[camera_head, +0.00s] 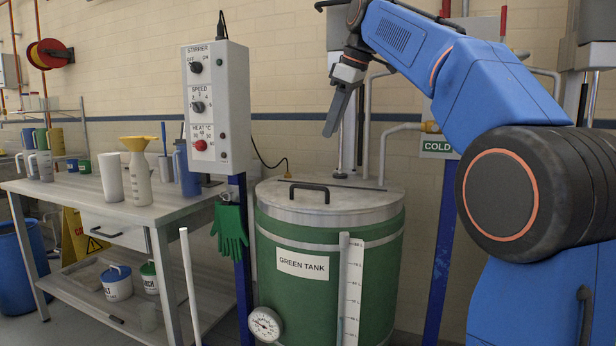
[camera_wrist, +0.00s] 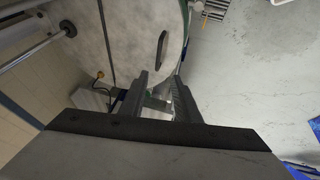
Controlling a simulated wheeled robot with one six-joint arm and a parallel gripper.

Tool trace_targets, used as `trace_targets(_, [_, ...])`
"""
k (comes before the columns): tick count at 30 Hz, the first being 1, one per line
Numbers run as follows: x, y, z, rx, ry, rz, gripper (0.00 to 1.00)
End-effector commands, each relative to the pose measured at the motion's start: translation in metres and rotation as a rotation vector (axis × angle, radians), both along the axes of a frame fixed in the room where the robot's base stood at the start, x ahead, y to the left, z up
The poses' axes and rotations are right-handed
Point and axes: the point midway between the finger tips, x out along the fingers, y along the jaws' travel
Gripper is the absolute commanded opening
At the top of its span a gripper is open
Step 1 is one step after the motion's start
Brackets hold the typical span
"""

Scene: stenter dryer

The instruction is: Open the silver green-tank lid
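The green tank (camera_head: 285,300) stands in the middle of the head view with a "GREEN TANK" label. Its round silver lid (camera_head: 345,203) lies flat and closed on top. A dark bar handle (camera_head: 309,187) stands on the lid; in the wrist view the handle (camera_wrist: 162,50) shows as a dark loop on the pale lid (camera_wrist: 140,30). My gripper (camera_head: 330,132) hangs above the lid, a little right of the handle in the head view and apart from it. In the wrist view my gripper (camera_wrist: 161,76) has its two fingers apart with nothing between them.
A control box (camera_head: 217,108) on a blue post stands left of the tank, with green gloves (camera_head: 230,228) hanging below it. A workbench (camera_head: 120,205) with jugs is at the left. Vertical pipes rise behind the lid. A gauge (camera_head: 265,324) sits on the tank's lower front.

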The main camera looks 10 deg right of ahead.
Motion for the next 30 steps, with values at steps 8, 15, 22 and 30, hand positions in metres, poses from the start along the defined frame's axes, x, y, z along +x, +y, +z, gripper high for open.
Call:
trace_targets(8, [0.009,0.004,-0.012,-0.003,-0.001,0.014,0.29])
trace_targets(15, [0.023,0.013,-0.049,-0.002,0.0,0.013,0.29])
trace_targets(22, [0.038,0.02,-0.086,-0.002,0.0,0.013,0.29])
trace_targets(30, [0.055,0.03,-0.128,-0.002,0.0,0.013,0.29])
